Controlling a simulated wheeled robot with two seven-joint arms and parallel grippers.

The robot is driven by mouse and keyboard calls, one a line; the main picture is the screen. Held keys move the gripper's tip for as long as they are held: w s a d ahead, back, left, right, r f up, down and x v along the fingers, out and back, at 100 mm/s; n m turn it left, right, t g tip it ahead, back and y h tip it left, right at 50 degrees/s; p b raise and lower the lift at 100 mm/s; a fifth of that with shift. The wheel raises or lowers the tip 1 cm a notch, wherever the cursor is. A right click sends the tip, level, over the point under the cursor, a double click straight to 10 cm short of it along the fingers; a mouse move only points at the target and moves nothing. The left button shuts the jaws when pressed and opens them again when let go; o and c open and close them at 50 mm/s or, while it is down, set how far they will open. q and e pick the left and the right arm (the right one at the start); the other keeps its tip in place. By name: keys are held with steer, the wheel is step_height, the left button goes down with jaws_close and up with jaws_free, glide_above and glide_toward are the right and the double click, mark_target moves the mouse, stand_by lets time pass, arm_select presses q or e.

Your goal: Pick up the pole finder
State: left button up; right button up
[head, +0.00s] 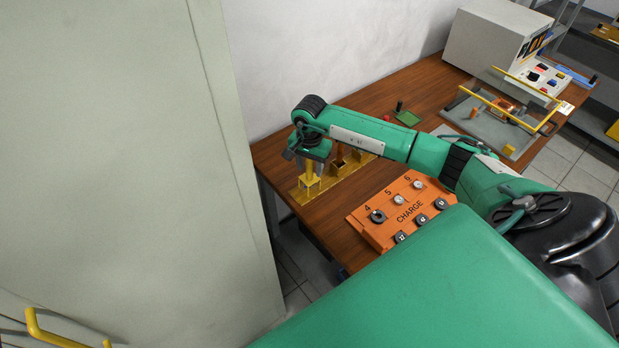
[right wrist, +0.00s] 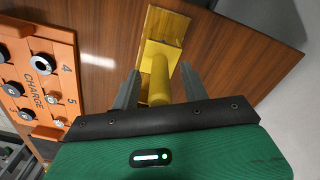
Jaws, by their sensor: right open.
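A yellow upright post with a round shaft (right wrist: 159,82) stands on a square yellow base plate, on a long yellow strip on the table. It is likely the pole finder; no label shows. My right gripper (right wrist: 160,72) is open, with one finger on each side of the shaft. I cannot tell whether the fingers touch it. In the head view my right gripper (head: 308,158) is over the post (head: 309,182) at the table's left end, and hides its top. My left gripper is not in view.
An orange CHARGE box (head: 402,208) with numbered round sockets sits right of the post. A small open holder (head: 340,167) stands on the same strip. A wire-framed apparatus (head: 508,115) and a pale instrument (head: 492,38) stand farther right. A tall grey cabinet (head: 120,160) is at left.

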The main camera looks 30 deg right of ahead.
jaws_close()
steer(key=shift+r, duration=0.1)
